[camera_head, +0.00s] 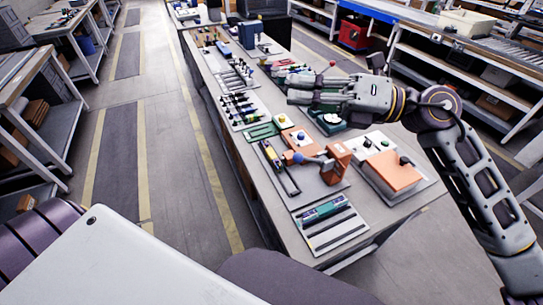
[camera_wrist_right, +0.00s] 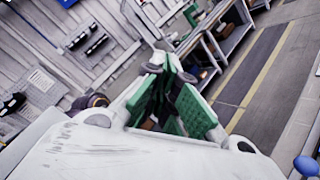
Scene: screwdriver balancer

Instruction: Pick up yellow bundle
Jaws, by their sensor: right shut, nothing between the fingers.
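My right gripper (camera_head: 300,97) reaches in from the right above the workbench (camera_head: 345,245), its fingers pointing left. It is shut and empty. In the wrist view its green-padded fingers (camera_wrist_right: 178,98) show close together with nothing held between them. I cannot pick out a yellow bundle with certainty. A long dark tool with yellow parts (camera_head: 279,168) lies on a grey mat on the bench, nearer to me than the gripper and apart from it. My left gripper is not in view.
An orange-brown fixture (camera_head: 334,164) stands beside the dark tool. Rows of small tools (camera_head: 238,105) cover the bench's far left. A green-handled tool (camera_head: 322,209) lies near the front. Floor aisle is clear at left.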

